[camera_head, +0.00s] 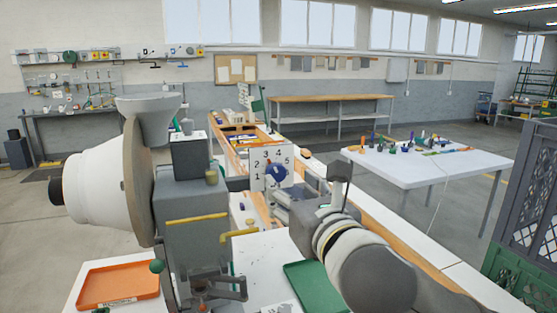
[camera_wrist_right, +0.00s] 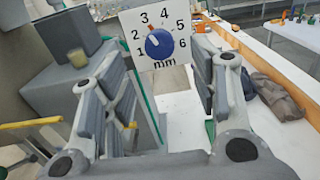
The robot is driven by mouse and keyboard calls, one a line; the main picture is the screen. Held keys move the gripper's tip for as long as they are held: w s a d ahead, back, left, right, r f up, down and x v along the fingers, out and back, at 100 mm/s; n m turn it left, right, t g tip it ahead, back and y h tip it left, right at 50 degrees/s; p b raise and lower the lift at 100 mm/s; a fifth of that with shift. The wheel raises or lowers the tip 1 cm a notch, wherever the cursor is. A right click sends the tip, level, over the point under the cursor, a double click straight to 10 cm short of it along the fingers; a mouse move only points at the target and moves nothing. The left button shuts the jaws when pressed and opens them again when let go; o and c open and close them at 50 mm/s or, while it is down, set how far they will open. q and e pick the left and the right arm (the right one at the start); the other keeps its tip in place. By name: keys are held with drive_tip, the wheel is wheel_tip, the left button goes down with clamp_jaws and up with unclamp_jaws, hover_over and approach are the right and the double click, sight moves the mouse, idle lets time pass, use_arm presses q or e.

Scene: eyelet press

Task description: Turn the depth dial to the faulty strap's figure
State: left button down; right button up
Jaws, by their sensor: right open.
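The depth dial is a blue knob (camera_wrist_right: 159,43) on a white plate (camera_wrist_right: 133,22) marked 1 to 6 and "mm". Its red mark points up and slightly left, close to the 3. In the head view the knob (camera_head: 276,171) and plate (camera_head: 257,158) are on the grey press (camera_head: 190,212). My right gripper (camera_wrist_right: 160,62) is open and empty, its fingers either side of the dial in the wrist view and apparently short of it. In the head view it (camera_head: 308,192) is just right of the dial. I cannot identify the faulty strap. My left gripper is not in view.
An orange tray (camera_head: 120,286) lies at the front left, and a green tray (camera_head: 314,284) beside the press. Yellow handles (camera_head: 240,234) stick out from the press. A white table (camera_head: 425,174) with small items stands at the right. A brownish bundle (camera_wrist_right: 275,96) lies right of the gripper.

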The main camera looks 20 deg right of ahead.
sight(278, 176)
drive_tip(key=w+p, duration=0.2)
drive_tip(key=shift+r+p, duration=0.15)
drive_tip(key=shift+p, duration=0.25)
drive_tip(key=shift+w+a+f+p, duration=0.1)
drive_tip(key=shift+w+p, duration=0.1)
drive_tip(key=shift+w, duration=1.15)
drive_tip(key=shift+w+a+f+p, duration=0.1)
drive_tip(key=shift+w+p, duration=0.05)
drive_tip(key=shift+w, duration=1.2)
drive_tip(key=c, duration=1)
